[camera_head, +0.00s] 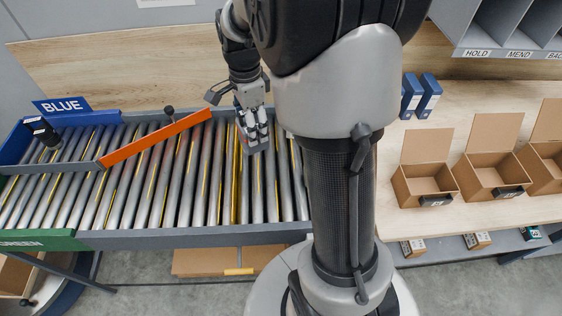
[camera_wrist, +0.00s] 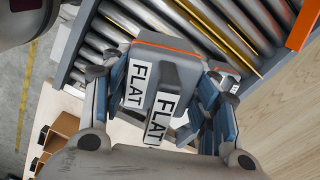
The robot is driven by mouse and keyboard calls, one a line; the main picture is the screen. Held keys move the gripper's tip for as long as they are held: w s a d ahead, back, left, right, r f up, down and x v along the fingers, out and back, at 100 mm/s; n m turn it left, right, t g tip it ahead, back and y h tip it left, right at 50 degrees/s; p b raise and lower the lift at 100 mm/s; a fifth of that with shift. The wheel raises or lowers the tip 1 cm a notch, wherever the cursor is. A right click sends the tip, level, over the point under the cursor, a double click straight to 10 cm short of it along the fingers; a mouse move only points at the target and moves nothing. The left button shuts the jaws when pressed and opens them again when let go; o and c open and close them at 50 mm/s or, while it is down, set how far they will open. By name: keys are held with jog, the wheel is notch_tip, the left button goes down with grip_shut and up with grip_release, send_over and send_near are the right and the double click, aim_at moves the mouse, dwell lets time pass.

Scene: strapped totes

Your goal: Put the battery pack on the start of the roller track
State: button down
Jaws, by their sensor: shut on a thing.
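The battery pack (camera_wrist: 180,50) is a grey block with an orange stripe and two white labels reading FLAT. My gripper (camera_wrist: 160,108) is shut on it, with a finger on each side. In the head view my gripper (camera_head: 254,128) is over the right part of the roller track (camera_head: 170,235), and the pack (camera_head: 257,146) shows as a small grey piece between the fingers. The track's rollers lie under or close to the pack; whether they touch cannot be told. My arm hides the track's far right end.
An orange diverter bar (camera_head: 155,138) with a black knob crosses the track. A BLUE sign (camera_head: 62,105) and a dark cylinder (camera_head: 42,132) are at the left, above a green GREEN panel (camera_head: 40,240). Open cardboard boxes (camera_head: 425,183) and blue binders (camera_head: 428,95) stand on the right bench.

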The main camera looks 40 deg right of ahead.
notch_tip(320, 180, down, 19)
jog(key=b, duration=0.5)
jog(key=shift+f, duration=0.15)
jog(key=shift+f, duration=0.15)
jog(key=c, duration=0.6)
grip_release()
